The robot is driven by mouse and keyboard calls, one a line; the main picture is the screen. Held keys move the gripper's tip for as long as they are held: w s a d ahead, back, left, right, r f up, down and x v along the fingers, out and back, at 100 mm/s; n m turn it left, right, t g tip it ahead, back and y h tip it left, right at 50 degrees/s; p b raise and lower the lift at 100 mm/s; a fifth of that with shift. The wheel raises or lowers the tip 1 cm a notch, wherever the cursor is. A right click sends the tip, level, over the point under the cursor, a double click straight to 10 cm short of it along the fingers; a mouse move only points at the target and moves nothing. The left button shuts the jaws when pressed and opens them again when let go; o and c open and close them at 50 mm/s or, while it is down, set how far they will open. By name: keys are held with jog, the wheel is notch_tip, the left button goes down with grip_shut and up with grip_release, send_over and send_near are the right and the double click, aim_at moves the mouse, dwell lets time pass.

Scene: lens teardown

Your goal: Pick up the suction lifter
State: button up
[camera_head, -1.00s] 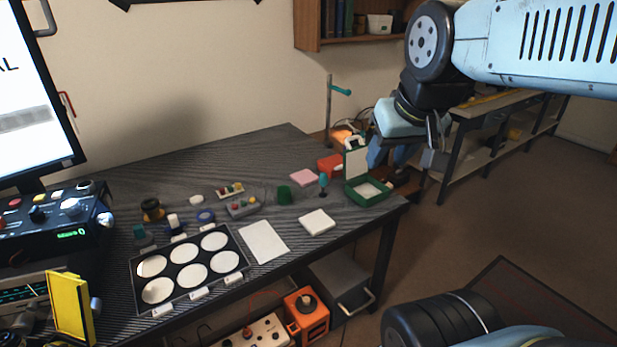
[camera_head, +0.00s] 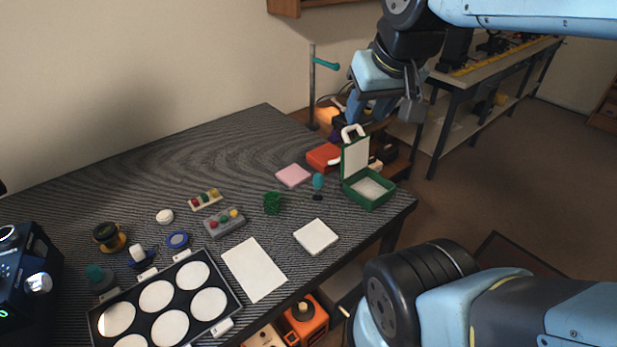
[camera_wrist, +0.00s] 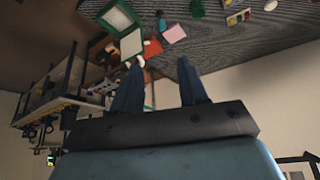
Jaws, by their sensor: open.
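The suction lifter (camera_head: 318,182) appears to be the small item with a teal top and a dark foot, standing upright on the dark striped bench. It is between the pink pad and the open green case. It also seems to show as a small teal spot in the wrist view (camera_wrist: 162,23). My gripper (camera_head: 366,116) is up in the air behind and above the green case, well apart from the lifter. In the wrist view its two fingers (camera_wrist: 160,68) are spread with nothing between them.
The open green case (camera_head: 370,191), red box (camera_head: 323,157), pink pad (camera_head: 293,175), green cup (camera_head: 273,203) and white pad (camera_head: 316,237) surround the lifter. A stand (camera_head: 312,90) rises behind. A disc tray (camera_head: 118,302) lies front left. The bench's back left is clear.

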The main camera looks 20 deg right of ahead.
jog(key=shift+o, duration=0.3)
jog(key=shift+o, duration=0.9)
jog(key=shift+w, duration=0.1)
jog(key=shift+o, duration=0.7)
jog(key=shift+w, duration=0.3)
jog(key=n+g, duration=0.6)
jog(key=n, duration=0.9)
send_over(318, 175)
notch_tip(318, 175, down, 22)
jog(key=f, duration=0.1)
jog(key=shift+f, duration=6.55)
